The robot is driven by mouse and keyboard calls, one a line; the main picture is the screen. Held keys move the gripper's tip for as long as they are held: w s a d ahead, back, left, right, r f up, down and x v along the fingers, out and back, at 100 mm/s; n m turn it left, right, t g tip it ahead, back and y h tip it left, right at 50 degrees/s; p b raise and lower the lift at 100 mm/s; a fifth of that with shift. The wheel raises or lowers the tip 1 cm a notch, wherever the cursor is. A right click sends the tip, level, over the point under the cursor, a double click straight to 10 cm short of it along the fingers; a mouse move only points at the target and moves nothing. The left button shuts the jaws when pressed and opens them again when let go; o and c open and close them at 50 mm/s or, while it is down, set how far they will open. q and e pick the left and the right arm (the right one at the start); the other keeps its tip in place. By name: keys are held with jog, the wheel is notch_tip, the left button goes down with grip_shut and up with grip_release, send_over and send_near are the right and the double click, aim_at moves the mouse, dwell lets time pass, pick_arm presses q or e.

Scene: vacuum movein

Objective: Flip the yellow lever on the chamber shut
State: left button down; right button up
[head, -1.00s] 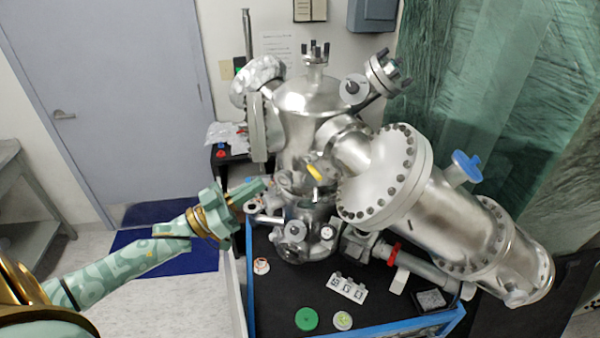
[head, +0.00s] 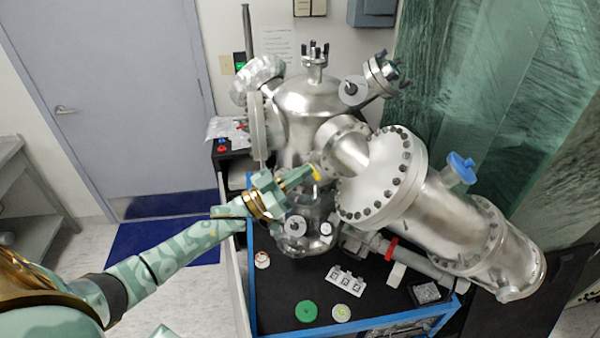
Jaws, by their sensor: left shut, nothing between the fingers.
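The yellow lever (head: 316,173) is a small yellow piece on the front of the silver metal chamber (head: 308,122), below its middle. My left gripper (head: 308,170) is shut and empty. Its fingertips are just left of the lever, very close to it; I cannot tell whether they touch. The gripper body hides part of the chamber's lower left fittings. My right gripper is not in view.
A large flanged cylinder (head: 440,205) juts out to the right of the lever. The black cart top (head: 275,315) with blue edges holds a green disc (head: 306,311) and a white block (head: 345,281). A door (head: 110,100) stands behind at the left.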

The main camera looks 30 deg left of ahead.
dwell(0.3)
pick_arm(q)
jog(key=shift+f+m+b, duration=0.2)
jog(key=shift+m+b, duration=0.3)
jog(key=shift+f+m+h+b, duration=0.1)
jog(key=shift+m+h+b, duration=0.2)
jog(key=shift+m, duration=0.1)
notch_tip(320, 180, down, 5)
jog(key=w+a+m+g+h+b, duration=0.1)
jog(key=m+g+b, duration=0.6)
jog(key=m+b, duration=0.7)
jog(key=a+m+h, duration=0.1)
jog(key=m, duration=0.2)
jog(key=shift+w+a+f+m+b, duration=0.2)
jog(key=shift+w+a+m+b, duration=0.2)
